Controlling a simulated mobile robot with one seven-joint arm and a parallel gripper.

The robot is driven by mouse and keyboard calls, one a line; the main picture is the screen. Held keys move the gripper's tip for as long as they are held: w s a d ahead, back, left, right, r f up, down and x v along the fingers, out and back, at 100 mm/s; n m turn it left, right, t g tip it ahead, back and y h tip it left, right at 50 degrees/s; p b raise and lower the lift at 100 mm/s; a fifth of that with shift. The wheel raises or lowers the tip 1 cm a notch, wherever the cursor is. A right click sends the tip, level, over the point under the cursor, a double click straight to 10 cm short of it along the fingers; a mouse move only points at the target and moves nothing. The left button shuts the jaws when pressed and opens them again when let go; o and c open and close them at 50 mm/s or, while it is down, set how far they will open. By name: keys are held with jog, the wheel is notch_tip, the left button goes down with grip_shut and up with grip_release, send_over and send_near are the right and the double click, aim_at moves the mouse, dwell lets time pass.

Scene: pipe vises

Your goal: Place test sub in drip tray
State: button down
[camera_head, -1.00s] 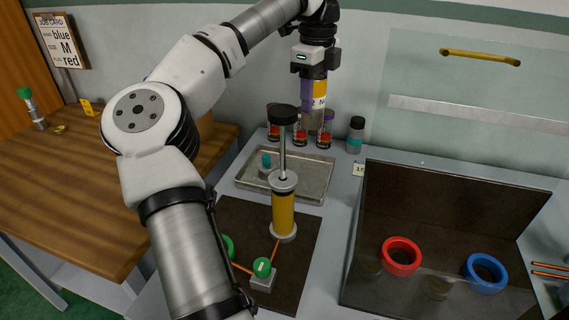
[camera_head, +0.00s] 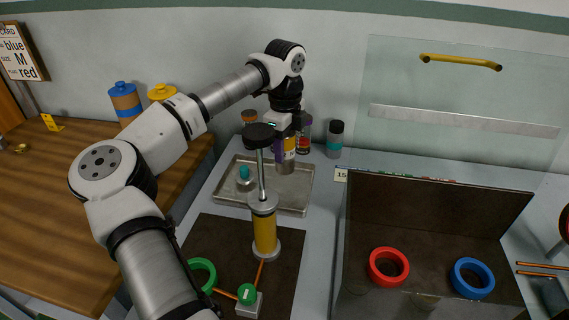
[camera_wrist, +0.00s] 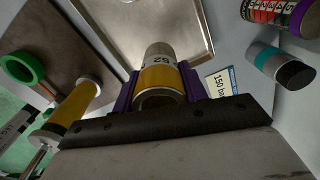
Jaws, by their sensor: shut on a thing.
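The drip tray (camera_head: 285,203) is a shallow grey metal tray, also in the wrist view (camera_wrist: 125,30).
A small teal-topped item (camera_head: 244,178) stands in the tray. A yellow pump with a black knob (camera_head: 264,235) stands in front of the tray. Bottles (camera_head: 335,140) stand behind it. A dark open box (camera_head: 430,230) with red and blue rings is at right.

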aim_at(285, 167)
jog(key=shift+f+p, duration=0.55)
jog(key=shift+f, duration=2.65)
jog(key=shift+f, duration=0.1)
jog(key=c, duration=0.8)
grip_release()
notch_tip(285, 167, up, 12)
jog(key=shift+r+b, duration=0.1)
jog(key=shift+b, duration=0.95)
